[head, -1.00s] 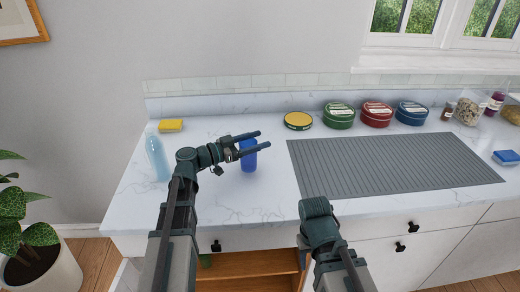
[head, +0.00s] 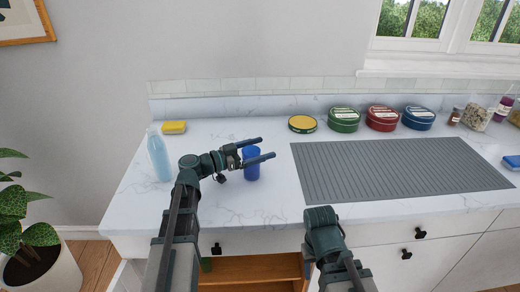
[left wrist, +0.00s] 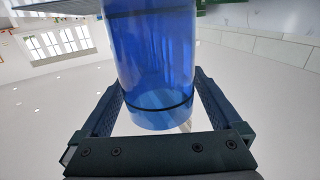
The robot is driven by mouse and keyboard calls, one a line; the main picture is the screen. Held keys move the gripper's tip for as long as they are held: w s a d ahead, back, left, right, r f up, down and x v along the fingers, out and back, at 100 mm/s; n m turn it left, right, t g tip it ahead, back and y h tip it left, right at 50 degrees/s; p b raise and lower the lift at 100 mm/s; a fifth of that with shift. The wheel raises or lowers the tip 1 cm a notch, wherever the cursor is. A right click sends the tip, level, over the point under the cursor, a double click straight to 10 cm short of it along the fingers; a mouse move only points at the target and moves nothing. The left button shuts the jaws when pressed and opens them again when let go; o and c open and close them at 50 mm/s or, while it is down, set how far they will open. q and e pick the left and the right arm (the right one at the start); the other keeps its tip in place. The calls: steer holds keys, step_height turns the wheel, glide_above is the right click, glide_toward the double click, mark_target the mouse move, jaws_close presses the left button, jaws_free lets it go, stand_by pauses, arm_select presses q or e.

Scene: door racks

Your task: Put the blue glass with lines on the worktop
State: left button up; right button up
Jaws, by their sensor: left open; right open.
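The blue glass (head: 251,169) stands upright on the white marble worktop (head: 225,205), left of the grey ribbed mat. In the left wrist view the glass (left wrist: 155,60) is see-through blue with a dark line around it near one end. My left gripper (head: 266,148) is open, with one finger on each side of the glass. Its fingers (left wrist: 158,88) show apart in the left wrist view, with the glass between them. My right arm is at the lower middle, but its gripper fingers do not show.
A pale blue bottle (head: 159,158) and a yellow sponge (head: 174,127) stand to the left. Round tins, green (head: 343,120), red (head: 382,118) and blue (head: 418,118), line the back. The ribbed mat (head: 400,170) is empty. An open wooden compartment (head: 255,268) is below.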

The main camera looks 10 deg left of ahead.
arm_select(q)
steer(key=shift+r, duration=0.15)
steer(key=shift+s+a, duration=0.15)
steer(key=shift+a, duration=0.05)
steer(key=v, duration=1.1)
steer(key=shift+a, duration=0.25)
steer(key=shift+s, duration=0.15)
